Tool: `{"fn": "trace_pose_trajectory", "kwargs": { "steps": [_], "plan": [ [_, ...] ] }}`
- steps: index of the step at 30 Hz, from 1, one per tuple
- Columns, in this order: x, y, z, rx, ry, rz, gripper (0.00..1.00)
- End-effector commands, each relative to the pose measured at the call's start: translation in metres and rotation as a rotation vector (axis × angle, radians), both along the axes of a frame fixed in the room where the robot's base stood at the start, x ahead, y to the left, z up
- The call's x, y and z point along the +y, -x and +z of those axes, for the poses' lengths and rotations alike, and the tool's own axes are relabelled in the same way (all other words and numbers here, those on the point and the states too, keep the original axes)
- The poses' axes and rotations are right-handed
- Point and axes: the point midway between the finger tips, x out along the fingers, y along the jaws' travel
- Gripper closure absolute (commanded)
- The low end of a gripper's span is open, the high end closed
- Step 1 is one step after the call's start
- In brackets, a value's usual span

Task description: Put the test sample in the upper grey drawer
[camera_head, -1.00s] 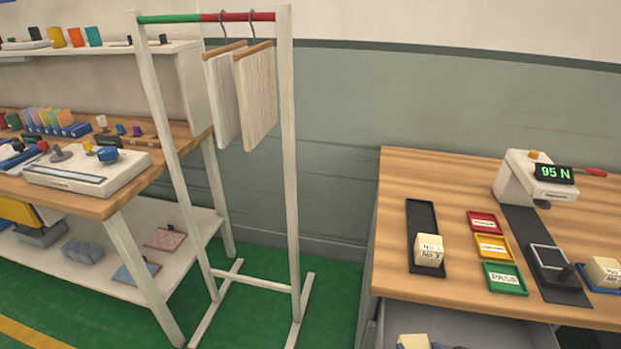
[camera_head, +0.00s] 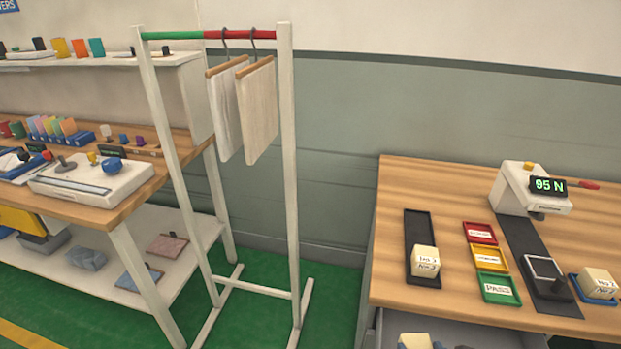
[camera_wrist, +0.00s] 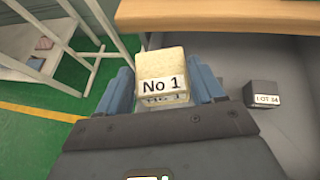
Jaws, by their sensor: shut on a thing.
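My gripper (camera_wrist: 163,88) is shut on the test sample (camera_wrist: 162,62), a cream block labelled "No 1", seen between the blue fingers in the wrist view. Behind and to the right of it is the open grey drawer (camera_wrist: 290,95), below the wooden table top. A small dark block marked "LOT 34" (camera_wrist: 262,95) sits in the drawer. In the head view the open drawer (camera_head: 480,331) shows under the right table, and a cream block (camera_head: 414,342) is cut off by the bottom edge. The height of the sample above the drawer floor is unclear.
The right table (camera_head: 400,185) carries a black tray (camera_head: 418,228) with a cream block, red, yellow and green trays, a press reading 95 N (camera_head: 530,188) and a blue tray with another block (camera_head: 598,284). A white rack (camera_head: 290,150) with hanging samples stands left of it.

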Motion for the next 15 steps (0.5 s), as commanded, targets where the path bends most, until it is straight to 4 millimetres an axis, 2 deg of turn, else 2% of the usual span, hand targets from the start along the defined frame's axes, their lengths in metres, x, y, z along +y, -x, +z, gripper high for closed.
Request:
{"fn": "trace_pose_trajectory", "kwargs": {
  "steps": [1,15],
  "plan": [
    [0.000,0.000,-0.016,0.003,-0.001,0.000,0.67],
    [0.000,0.000,-0.070,0.003,-0.001,0.000,0.67]
  ]
}}
